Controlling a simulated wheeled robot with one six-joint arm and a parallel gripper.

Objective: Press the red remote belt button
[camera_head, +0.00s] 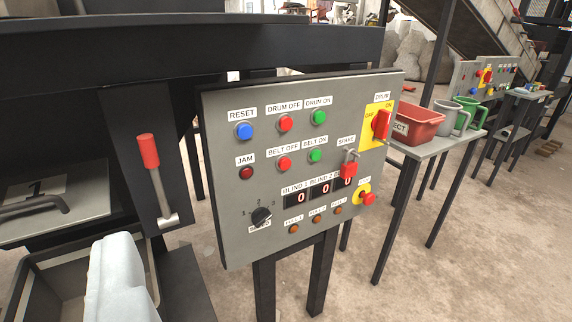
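A near grey control panel (225,190) faces me in the middle of the view. On it, a red button (284,163) sits under the label BELT OFF, left of a green button (316,155) labelled BELT ON. A second, smaller panel (463,78) stands far off at the upper right. It has a red and yellow switch (486,77) and small coloured buttons, whose labels are too small to read. I cannot tell from labels which panel is the remote one.
A red-handled lever (149,152) stands left of the near panel. A pale blocky thing (118,280) is at lower left. Floor at lower right is clear.

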